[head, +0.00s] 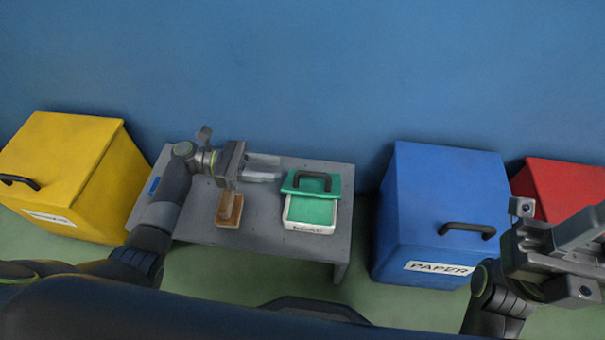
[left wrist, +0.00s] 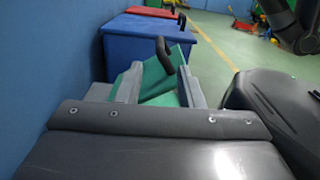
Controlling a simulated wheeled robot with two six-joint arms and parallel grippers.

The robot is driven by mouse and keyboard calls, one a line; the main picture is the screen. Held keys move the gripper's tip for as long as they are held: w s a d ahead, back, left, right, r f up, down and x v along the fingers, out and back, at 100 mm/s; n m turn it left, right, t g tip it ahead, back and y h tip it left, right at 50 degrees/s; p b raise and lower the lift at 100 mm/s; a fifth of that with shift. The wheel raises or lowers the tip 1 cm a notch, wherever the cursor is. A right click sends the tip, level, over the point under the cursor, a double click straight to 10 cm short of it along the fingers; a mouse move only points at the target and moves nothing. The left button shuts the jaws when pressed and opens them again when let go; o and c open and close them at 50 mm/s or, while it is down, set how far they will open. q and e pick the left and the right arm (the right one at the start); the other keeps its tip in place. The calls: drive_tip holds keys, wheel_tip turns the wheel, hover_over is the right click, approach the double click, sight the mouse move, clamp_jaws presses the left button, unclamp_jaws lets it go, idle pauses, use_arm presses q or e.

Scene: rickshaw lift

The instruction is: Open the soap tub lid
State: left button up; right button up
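The soap tub (head: 288,222) is a white box with a dark label on its front, standing on the right part of the grey table. Its green lid (head: 293,183), with a dark handle (head: 313,176), sits raised and tilted at the back, and green shows inside the white rim below. The lid and handle also show tilted in the left wrist view (left wrist: 176,56). My left gripper (head: 280,168) is open and empty, its two fingers pointing right, just left of the lid. My right gripper (head: 560,245) is at the right edge; its fingers are unclear.
A wooden brush (head: 229,211) lies on the grey table (head: 262,232), left of the tub. A yellow bin (head: 60,160) stands left, a blue PAPER bin (head: 440,190) and a red bin (head: 565,185) right. A blue wall (head: 300,70) closes the back.

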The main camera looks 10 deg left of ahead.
sight(301, 174)
use_arm(q)
drive_tip(key=d+b, duration=0.2)
drive_tip(key=d, duration=0.6)
drive_tip(key=shift+d, duration=0.2)
clamp_jaws()
